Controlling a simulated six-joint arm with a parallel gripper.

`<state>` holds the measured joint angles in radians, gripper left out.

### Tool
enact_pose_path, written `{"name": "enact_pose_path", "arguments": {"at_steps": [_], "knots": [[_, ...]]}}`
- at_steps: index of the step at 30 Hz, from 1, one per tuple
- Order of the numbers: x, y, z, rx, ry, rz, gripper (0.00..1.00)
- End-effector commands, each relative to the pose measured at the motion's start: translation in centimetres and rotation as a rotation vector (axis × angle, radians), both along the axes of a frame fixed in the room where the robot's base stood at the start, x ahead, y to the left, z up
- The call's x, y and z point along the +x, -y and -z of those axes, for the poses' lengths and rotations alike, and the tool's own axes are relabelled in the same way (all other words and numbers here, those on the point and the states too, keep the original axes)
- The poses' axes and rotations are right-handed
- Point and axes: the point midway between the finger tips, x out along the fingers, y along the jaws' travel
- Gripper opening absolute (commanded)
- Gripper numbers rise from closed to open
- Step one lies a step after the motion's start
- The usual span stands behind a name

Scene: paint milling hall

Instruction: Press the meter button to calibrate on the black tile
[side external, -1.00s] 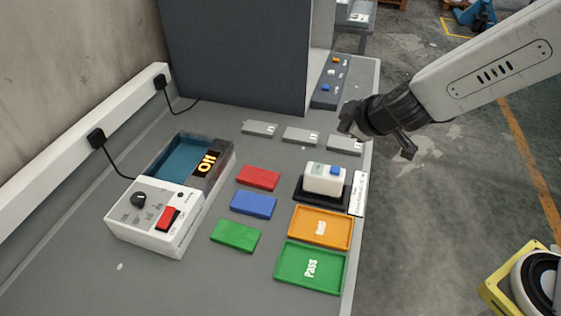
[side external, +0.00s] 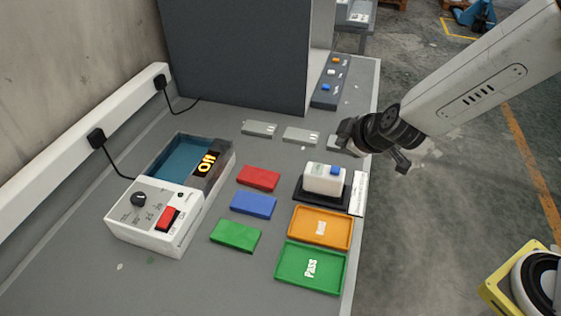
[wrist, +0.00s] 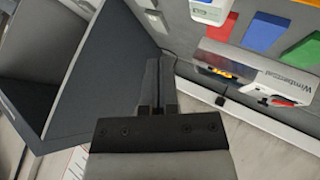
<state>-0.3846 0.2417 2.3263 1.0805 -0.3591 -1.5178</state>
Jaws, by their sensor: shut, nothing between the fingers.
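The white meter (side external: 323,180) with a blue button (side external: 336,170) and a small pale green display sits on the black tile (side external: 302,195) near the bench's right edge. Part of the meter (wrist: 212,10) shows at the top edge of the wrist view, and its button cannot be made out clearly there. My gripper (side external: 346,131) is shut and empty, above the bench beyond the meter and apart from it. Its fingers (wrist: 158,82) lie close together in the wrist view. The meter hides much of the black tile.
Orange (side external: 319,228) and green Pass (side external: 311,268) trays lie in front of the meter. Red (side external: 258,178), blue (side external: 253,204) and green (side external: 235,235) blocks lie left. A white switch unit (side external: 157,216) stands further left. A dark cabinet (side external: 240,55) stands behind.

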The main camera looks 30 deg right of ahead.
Motion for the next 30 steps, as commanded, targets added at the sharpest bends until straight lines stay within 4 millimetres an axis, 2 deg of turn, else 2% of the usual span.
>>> {"name": "enact_pose_path", "arguments": {"at_steps": [15, 30], "knots": [[0.0, 0.0, 4.3, -0.002, -0.002, -0.001, 0.0], [0.0, 0.0, 5.1, 0.002, -0.001, -0.002, 0.0]]}}
